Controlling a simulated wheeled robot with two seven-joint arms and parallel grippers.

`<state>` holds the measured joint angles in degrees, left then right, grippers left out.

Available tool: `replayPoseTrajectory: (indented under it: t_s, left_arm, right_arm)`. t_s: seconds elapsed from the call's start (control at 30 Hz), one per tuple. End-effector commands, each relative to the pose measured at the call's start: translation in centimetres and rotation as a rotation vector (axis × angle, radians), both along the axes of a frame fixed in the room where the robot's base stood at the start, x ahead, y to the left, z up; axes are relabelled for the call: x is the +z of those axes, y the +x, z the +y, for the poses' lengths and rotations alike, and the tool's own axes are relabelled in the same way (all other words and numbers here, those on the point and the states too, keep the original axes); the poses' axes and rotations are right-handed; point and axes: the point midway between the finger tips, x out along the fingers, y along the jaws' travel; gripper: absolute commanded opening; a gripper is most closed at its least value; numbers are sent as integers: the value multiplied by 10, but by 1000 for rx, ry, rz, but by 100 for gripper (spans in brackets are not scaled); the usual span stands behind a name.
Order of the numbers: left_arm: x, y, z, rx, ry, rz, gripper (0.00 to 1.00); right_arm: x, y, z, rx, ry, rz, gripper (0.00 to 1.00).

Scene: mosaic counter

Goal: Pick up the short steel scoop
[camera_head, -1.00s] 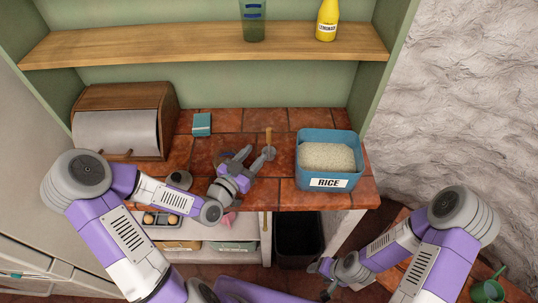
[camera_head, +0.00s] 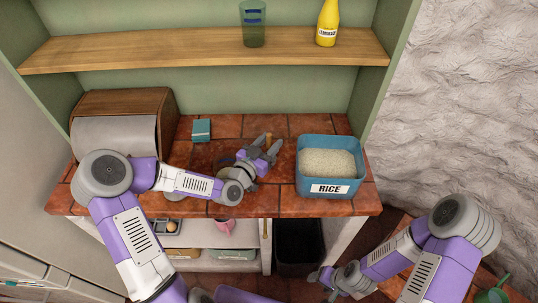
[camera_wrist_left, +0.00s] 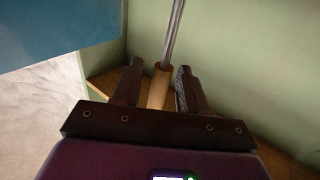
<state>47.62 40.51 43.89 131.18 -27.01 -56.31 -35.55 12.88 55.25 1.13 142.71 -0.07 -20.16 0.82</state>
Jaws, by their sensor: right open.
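The short steel scoop has a tan wooden handle (camera_head: 269,137), which shows just beyond my left gripper (camera_head: 265,146) on the tiled counter. Its steel end is hidden by my gripper in the head view. In the left wrist view the wooden handle (camera_wrist_left: 158,92) lies between the two dark fingers of my left gripper (camera_wrist_left: 159,85), with a narrow gap on each side. A thin steel shaft (camera_wrist_left: 174,35) runs on from it. The left gripper looks open around the handle. My right gripper (camera_head: 323,276) is open and low, away from the counter.
A blue bin of rice (camera_head: 332,188) stands close to the right of my left gripper. A small teal box (camera_head: 201,130) and a wooden bread box (camera_head: 125,105) are to the left. A shelf (camera_head: 200,53) with a yellow bottle (camera_head: 327,22) and tumbler (camera_head: 252,25) crosses above.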

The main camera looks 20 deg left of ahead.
Motion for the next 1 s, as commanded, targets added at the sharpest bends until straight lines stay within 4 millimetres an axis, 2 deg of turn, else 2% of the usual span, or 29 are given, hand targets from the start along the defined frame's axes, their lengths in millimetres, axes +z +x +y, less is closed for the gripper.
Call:
replayPoseTrajectory:
  t_s: [0.03,0.27,0.5,0.63,1.0]
  left_arm:
    - [0,0,0,0,0,0,34]
    - [0,0,0,0,0,0,0]
    - [1,0,0,0,1,-1,0]
    - [10,0,0,0,3,-4,0]
    - [77,0,0,0,5,-5,0]
  right_arm:
    - [0,0,0,0,0,0,60]
    - [0,0,0,0,0,0,60]
    - [0,0,0,0,0,0,60]
    - [2,0,0,0,0,0,60]
    - [16,0,0,0,0,0,60]
